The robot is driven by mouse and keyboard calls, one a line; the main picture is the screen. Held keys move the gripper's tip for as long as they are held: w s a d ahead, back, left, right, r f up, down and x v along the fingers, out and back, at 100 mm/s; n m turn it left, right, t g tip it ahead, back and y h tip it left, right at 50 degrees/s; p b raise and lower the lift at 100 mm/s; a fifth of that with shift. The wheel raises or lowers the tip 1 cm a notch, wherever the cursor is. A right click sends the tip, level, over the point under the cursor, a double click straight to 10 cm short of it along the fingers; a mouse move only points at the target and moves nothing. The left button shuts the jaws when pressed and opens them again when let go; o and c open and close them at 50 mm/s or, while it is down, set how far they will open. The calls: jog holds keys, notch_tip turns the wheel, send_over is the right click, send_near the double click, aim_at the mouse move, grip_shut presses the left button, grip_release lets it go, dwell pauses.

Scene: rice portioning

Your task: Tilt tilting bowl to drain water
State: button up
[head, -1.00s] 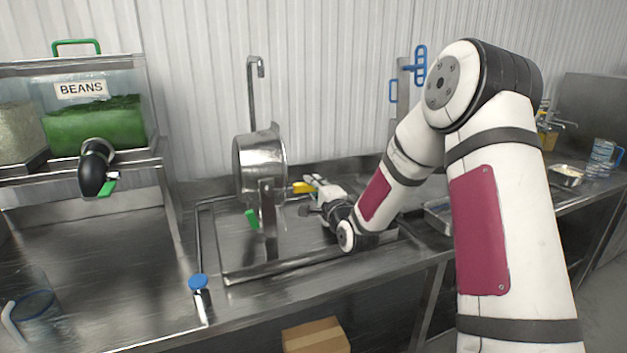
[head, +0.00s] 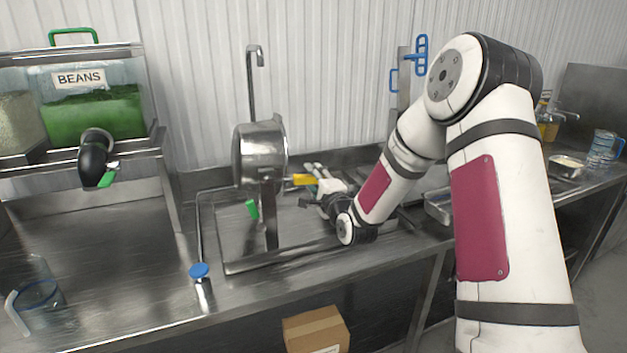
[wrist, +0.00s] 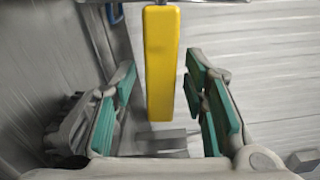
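The tilting bowl (head: 258,153) is a shiny metal pan on a post over the sink area. It is tipped on its side, its opening turned away, so its inside and any water are hidden. A yellow handle (head: 304,180) sticks out to its right; it also shows large in the wrist view (wrist: 160,60). My gripper (head: 318,194) is at the right of the bowl. In the wrist view my gripper (wrist: 158,85) is open, its teal-padded fingers on either side of the yellow handle with gaps on both sides.
A sink basin rim (head: 290,258) surrounds the bowl's post. A tall faucet (head: 250,90) stands behind. A blue-capped post (head: 199,271) is at the front left. A bean dispenser (head: 95,115) and a clear jug (head: 38,296) are at left.

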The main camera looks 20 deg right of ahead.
jog(key=s, duration=1.2)
dwell(0.3)
jog(key=s+a+r+n+g, duration=0.3)
jog(key=s+n, duration=0.3)
jog(key=s, duration=0.5)
jog(key=s+a+r+n+g, duration=0.3)
jog(key=s+n+g, duration=0.2)
jog(key=s, duration=0.5)
jog(key=s+a+r+n+g, duration=0.3)
jog(key=s+n, duration=0.5)
jog(key=s, duration=0.3)
jog(key=shift+s+a+n+g, duration=0.35)
jog(key=shift+a+g, duration=0.25)
jog(key=shift+g, duration=0.3)
